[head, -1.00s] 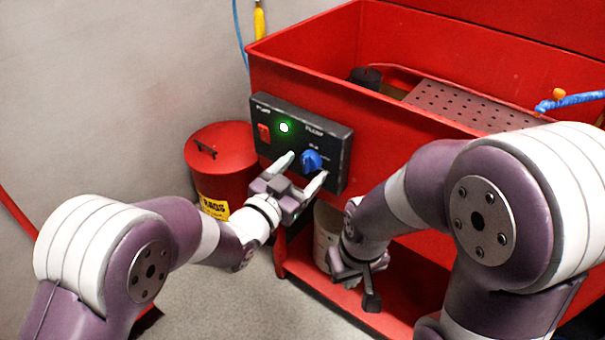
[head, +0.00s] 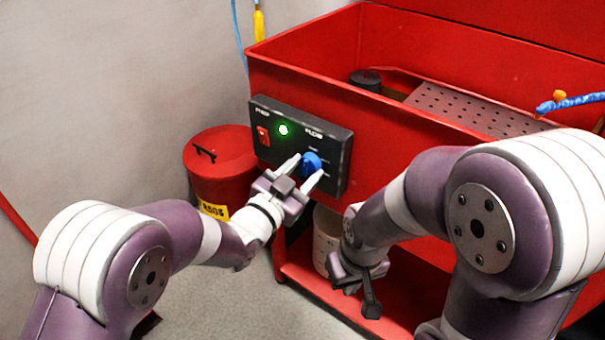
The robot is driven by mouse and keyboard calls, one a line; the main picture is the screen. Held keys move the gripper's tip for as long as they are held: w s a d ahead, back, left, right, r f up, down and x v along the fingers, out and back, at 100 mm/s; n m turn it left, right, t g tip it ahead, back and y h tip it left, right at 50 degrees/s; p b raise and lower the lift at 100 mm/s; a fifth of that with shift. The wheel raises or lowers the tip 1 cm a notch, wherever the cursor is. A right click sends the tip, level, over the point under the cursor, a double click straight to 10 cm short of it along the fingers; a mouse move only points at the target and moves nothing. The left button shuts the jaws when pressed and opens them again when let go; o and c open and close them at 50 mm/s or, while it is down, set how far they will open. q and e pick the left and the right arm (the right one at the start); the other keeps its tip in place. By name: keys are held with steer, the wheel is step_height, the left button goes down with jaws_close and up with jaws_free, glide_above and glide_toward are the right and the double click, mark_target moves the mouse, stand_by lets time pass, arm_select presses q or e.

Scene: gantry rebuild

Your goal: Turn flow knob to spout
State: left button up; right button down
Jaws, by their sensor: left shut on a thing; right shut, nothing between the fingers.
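The blue flow knob (head: 311,163) sits on the right half of a black control panel (head: 338,150) on the front of a red parts washer. My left gripper (head: 306,174) is at the panel, its two light fingertips on either side of the knob and shut on it. The pointer and the small labels around the knob are too small to read clearly. My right gripper (head: 366,292) hangs low in front of the washer's lower shelf, shut and empty, pointing down.
The panel also has a red switch (head: 263,136) and a lit green lamp (head: 283,130). A red rag can (head: 222,160) stands left of the washer (head: 400,140). A pale bucket (head: 326,240) is behind my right gripper. A perforated tray (head: 470,108) and blue hose (head: 570,102) are up in the basin.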

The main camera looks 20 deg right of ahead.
arm_select(q)
steer(key=m+b, duration=0.1)
steer(key=m, duration=0.1)
steer(key=m+b, duration=0.3)
steer(key=m, duration=0.1)
steer(key=shift+w+f+h+b, duration=0.1)
steer(key=shift+f+h+b, duration=0.15)
steer(key=shift+h+b, duration=0.05)
steer(key=shift+a+r+m+h+b, duration=0.1)
steer(key=shift+m+h+b, duration=0.05)
steer(key=shift+m+b, duration=1)
steer(key=shift+r+m+h+b, duration=0.15)
steer(key=shift+m+b, duration=0.6)
steer(key=shift+m, duration=0.7)
steer(key=o, duration=1.1)
steer(key=shift+c, duration=0.2)
steer(key=shift+a, duration=0.1)
steer(key=shift+s+a, duration=0.25)
steer(key=shift+a, duration=0.05)
steer(key=r+p+v, duration=0.1)
steer(key=p+v, duration=0.2)
steer(key=v, duration=0.8)
steer(key=shift+s+a+f, duration=0.25)
steer(key=shift+s+f, duration=0.05)
steer(key=shift+f, duration=0.25)
